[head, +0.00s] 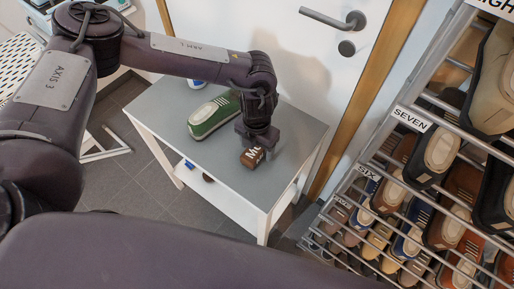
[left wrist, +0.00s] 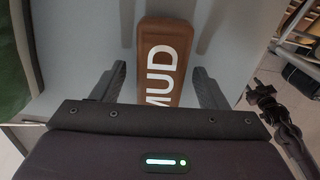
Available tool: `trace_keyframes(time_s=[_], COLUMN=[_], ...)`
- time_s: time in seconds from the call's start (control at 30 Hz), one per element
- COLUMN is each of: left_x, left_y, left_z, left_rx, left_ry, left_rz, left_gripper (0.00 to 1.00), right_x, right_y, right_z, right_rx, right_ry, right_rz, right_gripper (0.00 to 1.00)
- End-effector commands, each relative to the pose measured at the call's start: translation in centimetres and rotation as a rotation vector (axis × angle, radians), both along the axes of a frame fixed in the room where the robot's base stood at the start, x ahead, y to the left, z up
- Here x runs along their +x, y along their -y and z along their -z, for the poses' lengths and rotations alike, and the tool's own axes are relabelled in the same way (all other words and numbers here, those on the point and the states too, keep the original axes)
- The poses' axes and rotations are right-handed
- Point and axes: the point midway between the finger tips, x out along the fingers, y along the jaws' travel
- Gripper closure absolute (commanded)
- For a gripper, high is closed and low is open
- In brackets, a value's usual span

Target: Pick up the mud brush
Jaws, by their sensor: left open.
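The mud brush (head: 252,157) is a brown block with white lettering, lying on the grey top of a small white-framed table (head: 180,145). In the left wrist view the brush (left wrist: 163,60) reads "MUD" and lies lengthwise between the two fingers. My left gripper (head: 256,140) is right over the brush, pointing down; part of the brush is hidden behind it. In the left wrist view my left gripper (left wrist: 160,88) is open, with a gap between each finger and the brush. My right gripper is not clearly seen in the head view.
A green shoe (head: 213,115) lies on the table just left of the brush, close to my left gripper. A shoe rack (head: 412,120) with several shoes and labels stands at the right. A white door (head: 300,60) is behind the table. The table's front left is clear.

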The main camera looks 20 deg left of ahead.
Motion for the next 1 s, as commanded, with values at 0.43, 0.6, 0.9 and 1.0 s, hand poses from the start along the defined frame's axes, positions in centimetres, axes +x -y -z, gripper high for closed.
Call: trace_keyframes(time_s=[0.43,0.6,0.9,1.0], left_x=[0.01,0.02,0.05,0.09], left_y=[-0.01,0.00,0.01,0.05], left_z=[0.35,0.34,0.22,-0.19], left_rx=[0.000,0.000,-0.001,-0.002], left_ry=[0.001,0.001,0.002,0.003], left_rz=[0.000,0.000,-0.001,-0.001], left_gripper=[0.55,0.77,0.84,0.84], right_x=[0.20,-0.03,-0.12,-0.14], right_y=[-0.17,-0.16,-0.15,-0.14], right_z=[-0.02,0.00,0.01,0.03], right_rx=[0.002,0.002,0.002,0.002], right_ry=[0.004,0.001,-0.001,-0.001], right_rz=[0.000,0.000,0.000,0.000], right_gripper=[0.64,0.64,0.64,0.64])
